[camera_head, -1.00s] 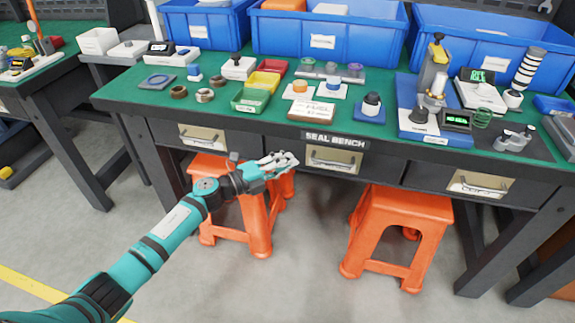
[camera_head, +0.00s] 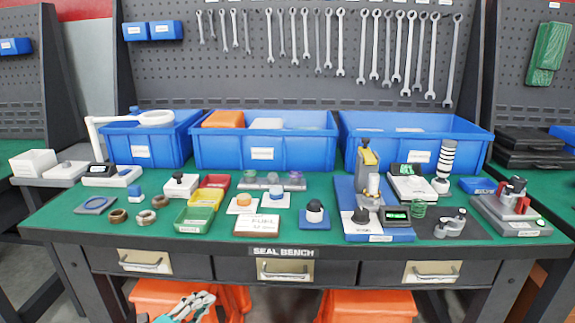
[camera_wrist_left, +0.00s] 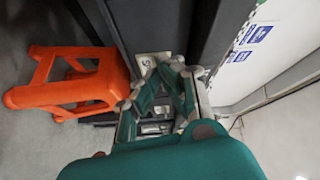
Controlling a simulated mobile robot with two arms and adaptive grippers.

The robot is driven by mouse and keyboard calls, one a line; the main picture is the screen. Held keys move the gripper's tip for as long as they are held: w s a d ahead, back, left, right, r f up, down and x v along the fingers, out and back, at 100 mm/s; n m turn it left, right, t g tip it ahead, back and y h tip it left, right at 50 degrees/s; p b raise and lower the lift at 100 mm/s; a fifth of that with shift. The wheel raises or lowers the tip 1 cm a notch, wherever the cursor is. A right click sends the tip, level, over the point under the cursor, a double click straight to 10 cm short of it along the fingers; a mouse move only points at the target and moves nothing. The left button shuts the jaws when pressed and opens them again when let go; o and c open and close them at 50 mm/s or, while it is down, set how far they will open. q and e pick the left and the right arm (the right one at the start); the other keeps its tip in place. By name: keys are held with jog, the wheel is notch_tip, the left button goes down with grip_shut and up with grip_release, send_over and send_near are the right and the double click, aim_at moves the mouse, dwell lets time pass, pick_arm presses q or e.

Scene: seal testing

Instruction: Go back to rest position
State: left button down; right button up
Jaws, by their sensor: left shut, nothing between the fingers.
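My left gripper (camera_head: 192,303) shows at the bottom of the head view, below the front edge of the seal bench (camera_head: 340,236) and in front of the left orange stool. It is shut and empty, with only its fingers and a bit of teal arm in view. In the left wrist view my left gripper (camera_wrist_left: 162,70) points toward the bench's dark front, with an orange stool (camera_wrist_left: 75,82) to the left. My right gripper is not in view.
Two orange stools (camera_head: 160,297) (camera_head: 368,306) stand under the bench. Its green top holds small trays, a press (camera_head: 369,180) and gauges. Blue bins (camera_head: 265,150) line the back, under wrenches on a pegboard (camera_head: 300,90).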

pick_arm(q)
jog(key=s+a+f+n+g+y, duration=0.1)
jog(key=s+f+n+g+y, duration=0.1)
jog(key=s+f+n+y, duration=0.45)
jog(key=s+a+f+n+g+y, duration=0.2)
jog(key=s+f+n+y, duration=0.2)
jog(key=f+n, duration=0.55)
jog(key=s+d+f+n+g+p, duration=0.1)
jog(key=s+d+f+g+p, duration=0.15)
jog(key=s+f, duration=0.45)
jog(key=s+d+f+n+g+h+p, duration=0.1)
jog(key=s+f+n+g+p, duration=0.2)
jog(key=s, duration=0.8)
jog(key=s+d+f+g+p, duration=0.1)
jog(key=s+f+g+p, duration=0.35)
jog(key=s, duration=0.45)
jog(key=s+a+f+p, duration=0.2)
jog(key=s+p, duration=0.6)
jog(key=s, duration=0.5)
jog(key=shift+a+f, duration=0.15)
jog(key=shift+f, duration=0.1)
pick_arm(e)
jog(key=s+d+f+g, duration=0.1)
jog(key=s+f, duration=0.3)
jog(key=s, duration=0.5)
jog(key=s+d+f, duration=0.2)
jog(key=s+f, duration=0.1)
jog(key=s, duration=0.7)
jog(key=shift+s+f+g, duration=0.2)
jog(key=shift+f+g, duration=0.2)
